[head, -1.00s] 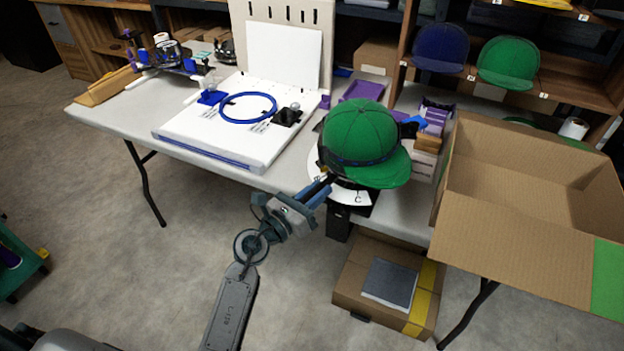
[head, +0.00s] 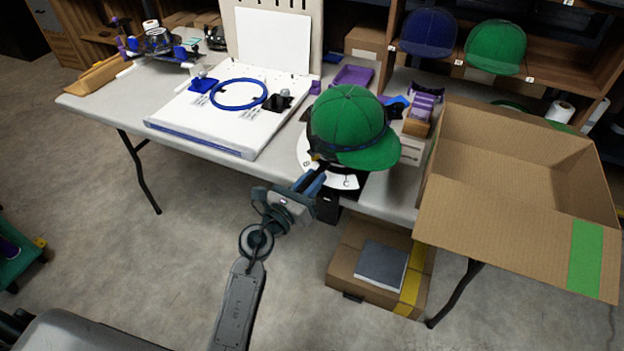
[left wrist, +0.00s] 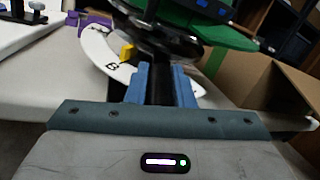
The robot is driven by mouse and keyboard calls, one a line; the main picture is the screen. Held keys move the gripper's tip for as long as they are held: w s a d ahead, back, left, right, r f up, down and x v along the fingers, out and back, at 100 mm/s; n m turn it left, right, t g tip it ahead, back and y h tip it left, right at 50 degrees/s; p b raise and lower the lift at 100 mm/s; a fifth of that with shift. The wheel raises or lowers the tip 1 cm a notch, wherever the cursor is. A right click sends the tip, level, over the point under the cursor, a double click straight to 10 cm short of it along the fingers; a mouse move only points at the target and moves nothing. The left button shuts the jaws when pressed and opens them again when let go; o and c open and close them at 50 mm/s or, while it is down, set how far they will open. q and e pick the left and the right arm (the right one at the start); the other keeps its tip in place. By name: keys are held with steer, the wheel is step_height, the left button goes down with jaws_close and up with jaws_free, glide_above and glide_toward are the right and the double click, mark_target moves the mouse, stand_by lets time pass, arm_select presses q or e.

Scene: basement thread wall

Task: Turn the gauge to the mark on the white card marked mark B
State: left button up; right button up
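The gauge is a round dark stand with a white card (head: 303,150) curved around its base, on the table's front edge. A green cap (head: 350,122) sits on top. The card (left wrist: 95,50) shows a letter B in the left wrist view and a C in the head view. A small yellow pointer (left wrist: 127,52) sits close to the B, slightly to its right. My left gripper (head: 318,174) is at the stand's front. Its blue fingers (left wrist: 161,82) lie on both sides of a black bar and look closed on it. My right gripper is not in view.
A white board (head: 205,120) with a blue ring (head: 239,94) lies left of the gauge. A large open cardboard box (head: 510,195) stands at the right. A smaller box (head: 350,275) is on the floor below. Purple items (head: 424,103) stand right of the cap.

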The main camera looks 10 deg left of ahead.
arm_select(q)
steer(key=o, duration=0.4)
steer(key=shift+c, duration=0.2)
steer(key=shift+s+a+f, duration=0.15)
steer(key=shift+s, duration=0.25)
steer(key=r+b+v, duration=0.1)
steer(key=v, duration=0.8)
steer(key=shift+s+a+f, duration=0.2)
steer(key=shift+s+f, duration=0.15)
steer(key=shift+f, duration=0.05)
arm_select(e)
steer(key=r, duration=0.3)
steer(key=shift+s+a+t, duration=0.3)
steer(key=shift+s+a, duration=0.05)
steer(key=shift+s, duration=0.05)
